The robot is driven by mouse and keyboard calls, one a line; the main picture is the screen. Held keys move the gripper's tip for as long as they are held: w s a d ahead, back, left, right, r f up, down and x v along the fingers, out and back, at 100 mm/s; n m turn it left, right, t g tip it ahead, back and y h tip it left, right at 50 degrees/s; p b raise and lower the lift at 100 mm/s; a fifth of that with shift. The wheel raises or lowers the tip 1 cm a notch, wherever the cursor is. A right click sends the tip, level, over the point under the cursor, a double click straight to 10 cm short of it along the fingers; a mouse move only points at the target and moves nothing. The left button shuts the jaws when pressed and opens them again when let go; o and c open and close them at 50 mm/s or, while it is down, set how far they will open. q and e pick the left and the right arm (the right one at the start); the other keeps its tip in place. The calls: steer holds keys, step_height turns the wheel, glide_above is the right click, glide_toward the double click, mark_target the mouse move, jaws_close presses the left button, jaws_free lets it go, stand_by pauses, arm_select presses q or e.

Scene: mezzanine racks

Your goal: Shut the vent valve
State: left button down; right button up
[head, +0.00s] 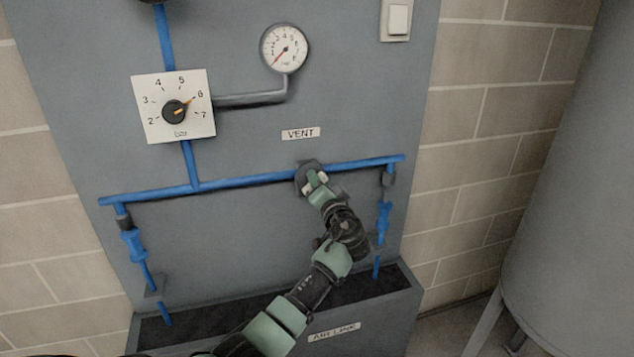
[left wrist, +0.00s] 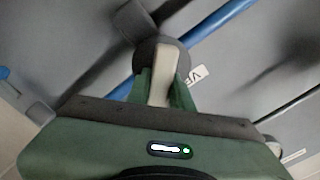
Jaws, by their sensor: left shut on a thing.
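The vent valve (head: 306,166) is a dark round body on the blue horizontal pipe (head: 251,180), just below the VENT label (head: 300,134). Its pale lever (left wrist: 164,72) shows in the left wrist view, slanting across the line of the pipe (left wrist: 216,20). My left gripper (head: 316,186) is at the valve, shut on the lever; in the left wrist view its green fingers (left wrist: 163,92) lie on both sides of it. The gripper partly hides the lever in the head view. My right gripper is in neither view.
A white dial plate (head: 152,122) with a black knob pointing near 6 is left of the valve. A round gauge (head: 284,48) and a white switch (head: 397,20) are above. A grey tank (head: 570,190) stands right.

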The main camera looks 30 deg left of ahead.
arm_select(q)
steer(key=m+p, duration=0.1)
steer(key=m, duration=0.3)
steer(key=shift+f+m, duration=0.15)
steer(key=shift+m, duration=0.15)
steer(key=shift+w+d+f+m+p, duration=0.15)
steer(key=shift+m+p, duration=0.25)
steer(key=shift+m, duration=0.55)
steer(key=shift+s+a+f+m+p, duration=0.1)
steer(key=shift+m+p, duration=0.25)
steer(key=shift+m, duration=0.6)
steer(key=c, duration=1.2)
jaws_free()
steer(key=shift+c, duration=0.2)
steer(key=shift+d, duration=0.1)
steer(key=b+v, duration=0.1)
steer(key=v, duration=0.6)
steer(key=shift+s+d, duration=0.25)
